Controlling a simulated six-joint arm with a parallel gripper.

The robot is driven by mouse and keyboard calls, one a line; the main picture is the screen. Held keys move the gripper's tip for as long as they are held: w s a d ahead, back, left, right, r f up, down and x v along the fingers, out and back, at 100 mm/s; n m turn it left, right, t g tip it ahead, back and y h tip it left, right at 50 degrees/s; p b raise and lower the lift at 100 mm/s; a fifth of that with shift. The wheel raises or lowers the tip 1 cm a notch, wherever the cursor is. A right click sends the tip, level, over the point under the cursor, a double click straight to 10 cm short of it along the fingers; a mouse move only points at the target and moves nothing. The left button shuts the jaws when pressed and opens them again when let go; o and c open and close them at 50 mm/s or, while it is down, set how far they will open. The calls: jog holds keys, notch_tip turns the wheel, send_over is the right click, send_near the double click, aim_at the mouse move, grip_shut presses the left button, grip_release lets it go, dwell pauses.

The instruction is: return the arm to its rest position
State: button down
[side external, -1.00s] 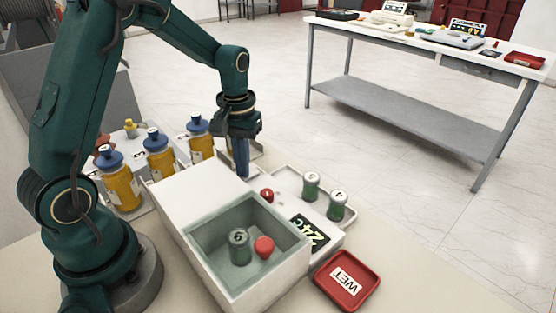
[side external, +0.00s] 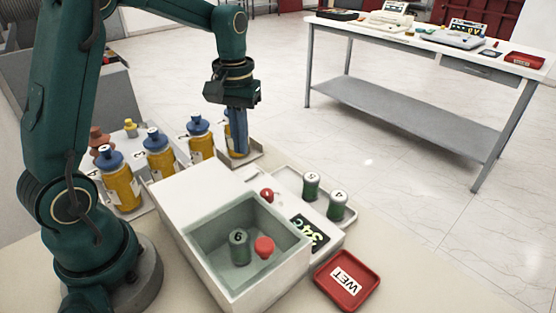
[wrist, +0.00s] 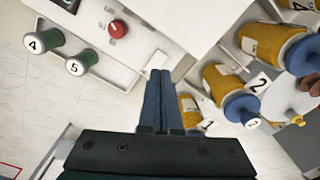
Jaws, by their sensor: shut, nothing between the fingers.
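My gripper (side external: 238,152) points down, behind the white machine in the side view. Its blue fingers are together with nothing between them. In the wrist view the shut fingers (wrist: 160,76) show above the machine's edge and beside the yellow bottles. The arm is bent at the elbow, with the wrist above the back of the work area. One bottle is partly hidden behind the fingers.
The white machine (side external: 185,190) has an open basin holding a green cylinder (side external: 240,246) and a red-topped piece (side external: 264,248). Yellow bottles with blue caps (side external: 158,153) stand at left. Two green cylinders (side external: 311,185) stand in a tray. A red WET tray (side external: 346,281) lies in front.

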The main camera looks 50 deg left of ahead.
jog(key=shift+r, duration=0.5)
jog(key=shift+d, duration=0.1)
